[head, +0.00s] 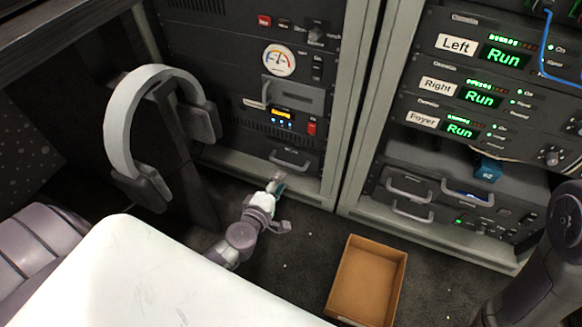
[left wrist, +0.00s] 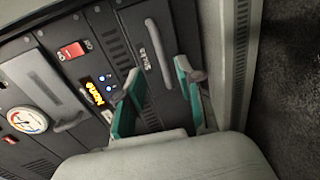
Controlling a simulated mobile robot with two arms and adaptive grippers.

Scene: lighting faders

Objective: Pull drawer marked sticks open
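A dark drawer front with a grey bar handle (head: 290,161) is at the bottom of the left rack. It looks shut. In the left wrist view the handle (left wrist: 159,53) lies just beyond my fingertips, with a small pale label beside it, too small to read surely. My left gripper (head: 277,187) is low in front of this drawer, apart from the handle. Its teal-padded fingers (left wrist: 158,76) are spread, with nothing between them. Part of my right arm shows at the right edge of the head view; its gripper is out of view.
An open cardboard box (head: 342,290) stands on the dark carpet to the right. Headphones (head: 122,120) hang on a stand at left. A pale surface (head: 150,280) fills the near left. The right rack holds more handled drawers (head: 405,188).

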